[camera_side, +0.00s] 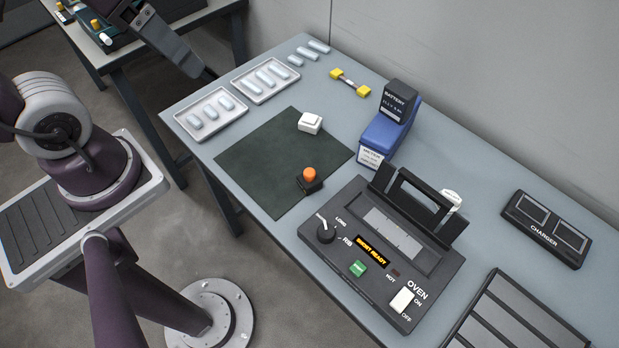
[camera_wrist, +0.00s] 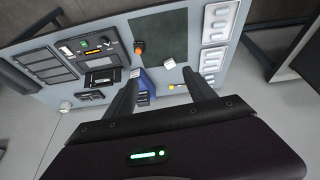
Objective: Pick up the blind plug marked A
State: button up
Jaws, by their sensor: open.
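I cannot make out a letter A on any small part, so I cannot tell which thing is the blind plug marked A. Pale blue rounded plug-like pieces lie in the left white tray (camera_side: 188,128) and the right white tray (camera_side: 243,88), and a few more pale blue pieces (camera_side: 308,53) lie loose at the table's back left. A white block (camera_side: 310,123) and an orange-topped black piece (camera_side: 309,178) stand on the dark mat (camera_side: 250,165). My gripper (camera_wrist: 163,79) is open and empty, held above and apart from the table.
The black oven (camera_side: 385,285) with a raised handle fills the middle front. Behind it stand a blue box (camera_side: 385,135) with a black battery (camera_side: 398,101), and a charger (camera_side: 547,228) to the right. A yellow-ended piece (camera_side: 350,83) lies at the back. Much of the mat is clear.

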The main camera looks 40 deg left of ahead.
jog(key=w+d+f+n+g+h, duration=0.2)
jog(key=w+f+n+g+h, duration=0.25)
jog(key=w, duration=0.45)
jog(key=n+g+h, duration=0.3)
jog(key=n+g, duration=0.1)
send_near(307, 176)
notch_tip(307, 176, up, 7)
jog(key=s+a, duration=0.1)
jog(key=a, duration=0.1)
jog(key=f+n+h, duration=0.1)
jog(key=f+n, duration=0.1)
jog(key=f, duration=0.2)
jog(key=f+n+h, duration=0.2)
jog(key=f, duration=0.3)
jog(key=w+f+n+h, duration=0.1)
jog(key=f+n+h, duration=0.1)
jog(key=f, duration=0.2)
jog(key=shift+d+f+t, duration=0.15)
jog(key=shift+f+t, duration=0.15)
jog(key=shift+t, duration=0.05)
jog(key=shift+n+h, duration=0.25)
jog(key=x, duration=0.7)
jog(key=shift+s+d+f, duration=0.1)
jog(key=shift+f, duration=0.3)
grip_shut()
